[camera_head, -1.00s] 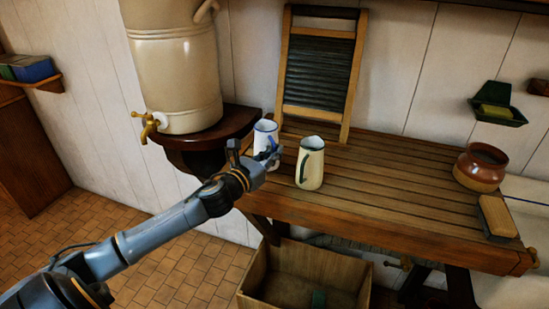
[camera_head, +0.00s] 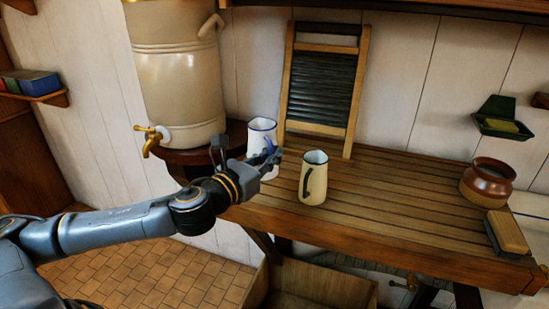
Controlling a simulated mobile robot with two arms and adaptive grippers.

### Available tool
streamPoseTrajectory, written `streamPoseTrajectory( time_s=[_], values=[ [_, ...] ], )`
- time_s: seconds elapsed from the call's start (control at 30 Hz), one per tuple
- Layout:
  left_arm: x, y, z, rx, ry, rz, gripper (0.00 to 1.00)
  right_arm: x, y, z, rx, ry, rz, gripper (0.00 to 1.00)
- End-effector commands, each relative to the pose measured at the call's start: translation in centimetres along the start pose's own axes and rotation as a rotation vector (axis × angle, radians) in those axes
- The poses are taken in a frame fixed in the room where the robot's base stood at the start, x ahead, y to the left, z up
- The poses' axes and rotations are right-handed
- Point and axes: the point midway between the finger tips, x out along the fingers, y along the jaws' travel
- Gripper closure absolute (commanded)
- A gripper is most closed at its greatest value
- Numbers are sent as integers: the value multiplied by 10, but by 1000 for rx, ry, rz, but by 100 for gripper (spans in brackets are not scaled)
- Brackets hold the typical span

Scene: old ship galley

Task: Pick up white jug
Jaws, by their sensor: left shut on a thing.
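The white jug (camera_head: 262,135) has a blue rim and stands out at the left end of the slatted wooden table, in front of the washboard's left side. My left gripper (camera_head: 244,152) is at the jug from the front left and is shut on it. My right gripper is not in view.
A cream jug (camera_head: 313,180) with a dark handle stands close to the right on the slatted table (camera_head: 390,205). A washboard (camera_head: 322,85) leans behind. A large urn (camera_head: 178,85) with a brass tap is left. A brown pot (camera_head: 488,182) and brush (camera_head: 506,233) are right.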

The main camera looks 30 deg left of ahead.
Motion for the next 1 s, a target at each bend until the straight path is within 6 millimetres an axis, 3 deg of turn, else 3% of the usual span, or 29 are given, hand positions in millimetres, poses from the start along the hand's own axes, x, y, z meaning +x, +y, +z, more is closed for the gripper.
streamPoseTrajectory(
  time_s=[0.33, 0.5, 1.0],
  values=[
    [-25, -15, 13, 3, -1, -4, 100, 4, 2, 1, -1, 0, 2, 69],
    [-33, -19, 19, 1, -2, -2, 100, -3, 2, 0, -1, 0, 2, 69],
    [-43, -24, 24, 3, -4, -1, 100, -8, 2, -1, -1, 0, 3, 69]
  ],
)
